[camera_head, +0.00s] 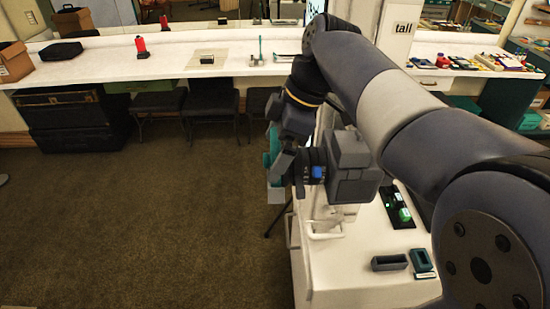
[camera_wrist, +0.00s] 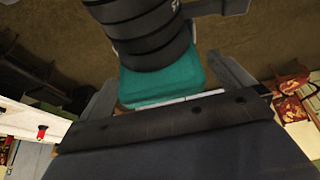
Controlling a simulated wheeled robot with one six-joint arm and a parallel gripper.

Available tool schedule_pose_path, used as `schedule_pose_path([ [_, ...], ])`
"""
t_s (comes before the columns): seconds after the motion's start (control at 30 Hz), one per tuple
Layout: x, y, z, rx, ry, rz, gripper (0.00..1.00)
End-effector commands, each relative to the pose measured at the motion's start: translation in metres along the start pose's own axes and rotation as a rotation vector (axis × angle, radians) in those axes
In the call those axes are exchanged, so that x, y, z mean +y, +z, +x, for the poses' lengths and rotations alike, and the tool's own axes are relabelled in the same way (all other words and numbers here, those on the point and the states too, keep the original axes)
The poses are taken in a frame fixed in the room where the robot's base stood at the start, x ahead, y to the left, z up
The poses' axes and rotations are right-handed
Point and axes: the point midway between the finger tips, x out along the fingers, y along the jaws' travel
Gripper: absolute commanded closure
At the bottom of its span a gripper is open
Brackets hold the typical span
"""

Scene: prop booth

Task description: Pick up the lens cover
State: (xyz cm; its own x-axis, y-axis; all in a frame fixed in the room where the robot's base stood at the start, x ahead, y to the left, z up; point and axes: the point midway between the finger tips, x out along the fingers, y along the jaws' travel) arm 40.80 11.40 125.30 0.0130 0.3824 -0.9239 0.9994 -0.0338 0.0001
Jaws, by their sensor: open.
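The lens cover appears to be the teal block (camera_wrist: 165,85) at the end of a dark ribbed lens (camera_wrist: 145,35) in the wrist view. The fingers of my gripper (camera_wrist: 163,76) stand apart on either side of it. I cannot tell whether they touch it. In the head view a teal part (camera_head: 268,147), probably the cover, shows beside my gripper (camera_head: 284,168). The lens points left from a grey camera body (camera_head: 352,165). My wrist and the lens hide part of the cover.
A white table (camera_head: 375,290) at the lower right bears a dark tray (camera_head: 389,263), a teal box (camera_head: 420,261) and a black mat (camera_head: 395,215). A long white counter (camera_head: 110,70) runs along the back, with stools under it. Brown floor lies open at left.

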Motion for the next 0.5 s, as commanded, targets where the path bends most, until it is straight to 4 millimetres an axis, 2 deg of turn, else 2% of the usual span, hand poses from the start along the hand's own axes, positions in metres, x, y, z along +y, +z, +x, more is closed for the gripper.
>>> schedule_pose_path([
  [0.27, 0.0001, 0.0003, 0.0052, 0.000, 0.000, 0.000, 0.00],
  [0.5, 0.0001, 0.0003, 0.0050, 0.000, 0.000, 0.000, 0.18],
])
